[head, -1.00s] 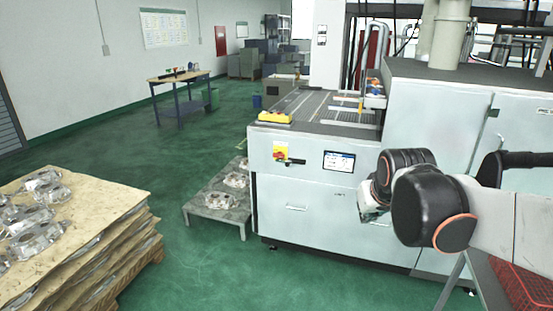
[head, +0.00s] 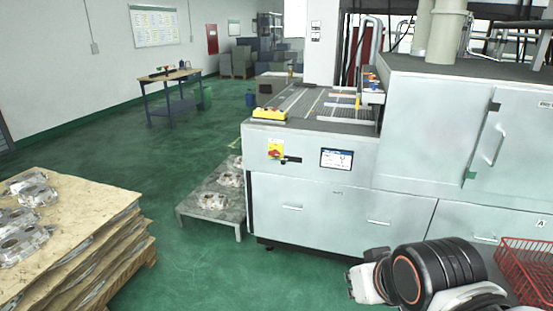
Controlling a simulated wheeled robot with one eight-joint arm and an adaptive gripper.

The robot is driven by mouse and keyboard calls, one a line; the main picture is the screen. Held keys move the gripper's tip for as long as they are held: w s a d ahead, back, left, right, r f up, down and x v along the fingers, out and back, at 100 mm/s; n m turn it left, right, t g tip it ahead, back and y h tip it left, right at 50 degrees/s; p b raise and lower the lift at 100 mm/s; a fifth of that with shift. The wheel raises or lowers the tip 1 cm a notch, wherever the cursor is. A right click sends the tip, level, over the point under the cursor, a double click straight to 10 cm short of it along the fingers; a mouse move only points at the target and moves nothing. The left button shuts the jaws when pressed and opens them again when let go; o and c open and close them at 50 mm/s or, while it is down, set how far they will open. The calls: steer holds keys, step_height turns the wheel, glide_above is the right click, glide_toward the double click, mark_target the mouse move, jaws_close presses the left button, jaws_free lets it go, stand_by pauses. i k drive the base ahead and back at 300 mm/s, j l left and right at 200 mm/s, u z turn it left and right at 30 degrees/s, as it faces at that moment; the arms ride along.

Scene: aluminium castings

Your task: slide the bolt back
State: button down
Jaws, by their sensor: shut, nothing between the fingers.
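No bolt can be made out for certain. A grey machine cabinet (head: 320,205) stands ahead. On its front a black lever-like part (head: 291,160) sits beside a red and yellow switch (head: 275,149). At the right, a cabinet door (head: 530,150) has a long upright handle (head: 496,144) and a small green piece (head: 470,176) at its lower left edge. My gripper (head: 356,284) is low in front of the cabinet, shut and empty, apart from these parts. Its fingertips are small in view.
A red wire basket (head: 525,268) is at the lower right, close to my arm. A pallet stack (head: 95,225) with castings is at the left. A low grey table (head: 208,218) with castings stands beside the cabinet. The green floor between is clear.

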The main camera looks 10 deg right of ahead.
mark_target(283, 161)
steer(key=i+l, duration=0.2)
steer(key=i, duration=0.45)
steer(key=i+l, duration=0.15)
steer(key=i, duration=0.5)
steer(key=i+l, duration=0.2)
steer(key=i, duration=0.45)
steer(key=i+l+z, duration=0.1)
steer(key=i, duration=0.55)
steer(key=l, duration=0.1)
